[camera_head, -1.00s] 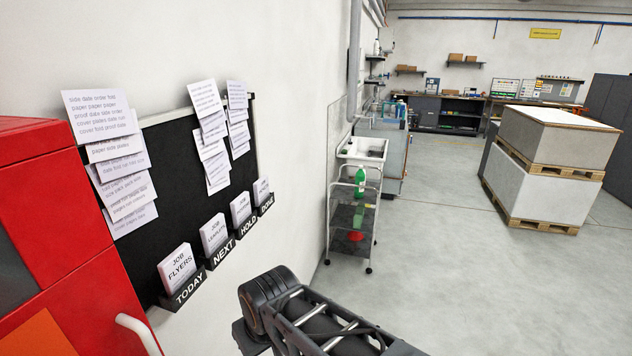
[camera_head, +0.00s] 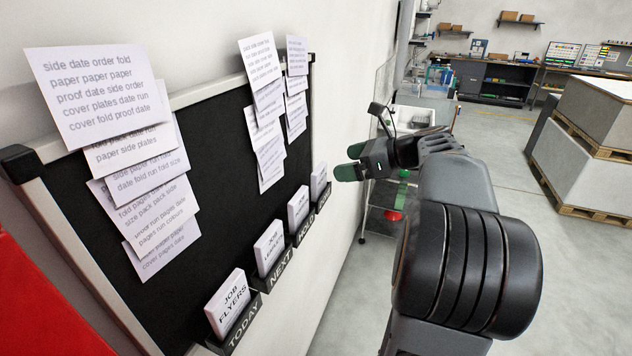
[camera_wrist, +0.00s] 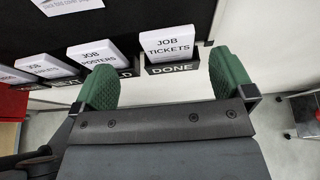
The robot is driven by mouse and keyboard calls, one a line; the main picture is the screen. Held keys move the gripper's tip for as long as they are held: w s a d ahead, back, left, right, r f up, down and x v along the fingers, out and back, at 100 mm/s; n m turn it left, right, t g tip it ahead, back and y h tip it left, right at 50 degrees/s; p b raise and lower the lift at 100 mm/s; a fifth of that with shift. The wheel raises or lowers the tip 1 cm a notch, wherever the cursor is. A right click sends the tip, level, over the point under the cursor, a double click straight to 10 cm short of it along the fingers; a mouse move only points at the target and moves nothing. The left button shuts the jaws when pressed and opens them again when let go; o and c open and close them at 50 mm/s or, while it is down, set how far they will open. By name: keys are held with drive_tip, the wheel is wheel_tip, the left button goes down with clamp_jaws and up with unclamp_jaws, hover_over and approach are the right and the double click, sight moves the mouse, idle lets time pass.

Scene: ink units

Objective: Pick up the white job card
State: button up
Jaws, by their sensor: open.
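Several white job cards stand in black labelled holders along the board's lower edge. The "JOB FLYERS" card (camera_head: 229,305) is in the TODAY holder (camera_head: 243,335) and the "JOB LEAFLETS" card (camera_head: 268,248) in NEXT. The "JOB POSTERS" card (camera_head: 298,210) is in HOLD. The "JOB TICKETS" card (camera_wrist: 167,43) is in the DONE holder (camera_wrist: 172,68). My gripper (camera_head: 350,162) is open and empty, with green fingertips, right of the far end of the board. In the wrist view its fingers (camera_wrist: 163,65) lie either side of the DONE holder, apparently short of the card.
The black board (camera_head: 215,150) with pinned paper sheets (camera_head: 100,97) covers the left wall. A red cabinet (camera_head: 40,310) is at the lower left. A white trolley (camera_head: 385,205) stands beyond my gripper. Pallet stacks (camera_head: 590,130) stand at the right, with open floor between.

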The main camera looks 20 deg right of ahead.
sight(319, 167)
drive_tip(key=x, duration=0.7)
drive_tip(key=p+x, duration=0.1)
drive_tip(key=x, duration=0.2)
drive_tip(key=shift+w+d+f, duration=0.15)
drive_tip(key=shift+w+f, duration=0.2)
drive_tip(key=shift+f, duration=0.05)
drive_tip(key=c, duration=0.8)
drive_tip(key=shift+r, duration=0.15)
